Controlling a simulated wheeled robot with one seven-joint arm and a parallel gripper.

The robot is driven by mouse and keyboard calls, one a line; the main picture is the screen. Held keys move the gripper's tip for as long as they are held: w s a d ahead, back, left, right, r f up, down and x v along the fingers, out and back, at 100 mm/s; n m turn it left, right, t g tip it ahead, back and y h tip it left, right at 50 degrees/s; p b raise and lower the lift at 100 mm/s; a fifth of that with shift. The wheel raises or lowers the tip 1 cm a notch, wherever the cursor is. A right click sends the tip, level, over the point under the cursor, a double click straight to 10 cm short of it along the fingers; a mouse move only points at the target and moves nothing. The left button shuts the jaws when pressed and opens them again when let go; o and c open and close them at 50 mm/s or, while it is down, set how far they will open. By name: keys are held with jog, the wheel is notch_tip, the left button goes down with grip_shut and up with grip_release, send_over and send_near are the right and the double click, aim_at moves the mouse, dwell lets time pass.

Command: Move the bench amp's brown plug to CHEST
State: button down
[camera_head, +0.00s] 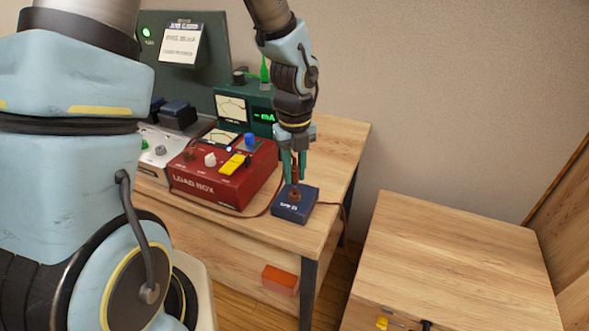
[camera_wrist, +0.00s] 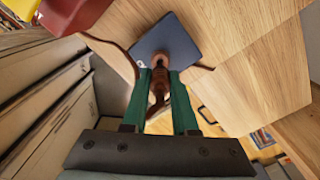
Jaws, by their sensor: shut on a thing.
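The brown plug (camera_head: 295,192) stands upright at the top of a small dark blue box (camera_head: 290,214) on the bench's front right corner. My gripper (camera_head: 294,178) points down from above with its green fingers shut on the plug. In the wrist view the brown plug (camera_wrist: 160,80) is between the two green fingers, its tip at the blue box (camera_wrist: 172,38). I cannot tell whether the tip is still seated in the box. The box's small white label is too small to read surely. No label reading CHEST is legible.
A red LOAD BOX (camera_head: 215,186) with a yellow switch stands left of the blue box. A green meter unit (camera_head: 232,107) is behind it. A brown cable (camera_head: 343,212) hangs off the bench's right edge. A lower wooden cabinet (camera_head: 455,255) with a clear top stands at right.

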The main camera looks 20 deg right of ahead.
aim_at(295, 182)
jog(key=shift+f+b, duration=0.85)
jog(key=shift+f, duration=0.9)
dwell(1.2)
jog(key=c, duration=0.6)
grip_release()
notch_tip(295, 182, up, 11)
jog(key=shift+f, duration=0.1)
